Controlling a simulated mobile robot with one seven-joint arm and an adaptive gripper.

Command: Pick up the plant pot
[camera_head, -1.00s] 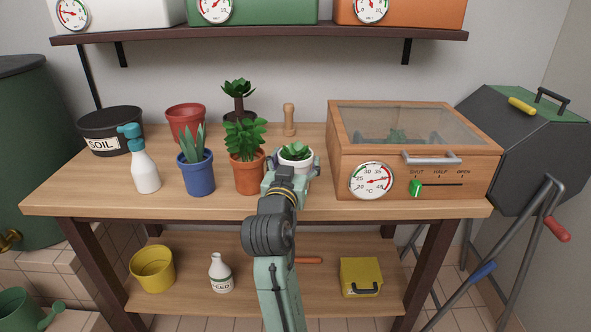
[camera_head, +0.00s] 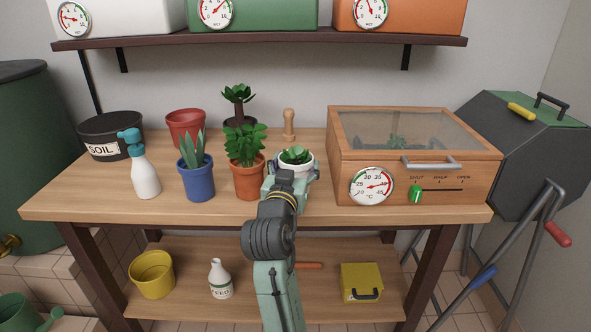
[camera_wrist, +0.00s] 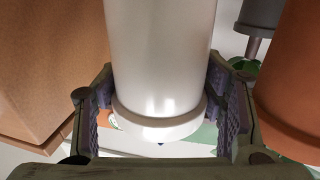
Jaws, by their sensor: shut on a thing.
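A small white pot (camera_head: 297,167) with a green succulent (camera_head: 295,155) is on the wooden bench, between the terracotta pot and the wooden box. My gripper (camera_head: 293,177) reaches it from the front and covers much of its lower part. In the wrist view the white pot (camera_wrist: 163,55) fills the space between the two fingers (camera_wrist: 165,105), which touch or nearly touch its sides below the thicker rim. My gripper is shut on it. The pot's base is hidden, so I cannot tell whether it rests on the bench.
A terracotta pot (camera_head: 248,182) stands close on the left, and a wooden box (camera_head: 345,165) with a glass lid close on the right. A blue pot (camera_head: 199,184) and a spray bottle (camera_head: 145,177) are further left. A wooden dibber (camera_head: 289,125) stands behind.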

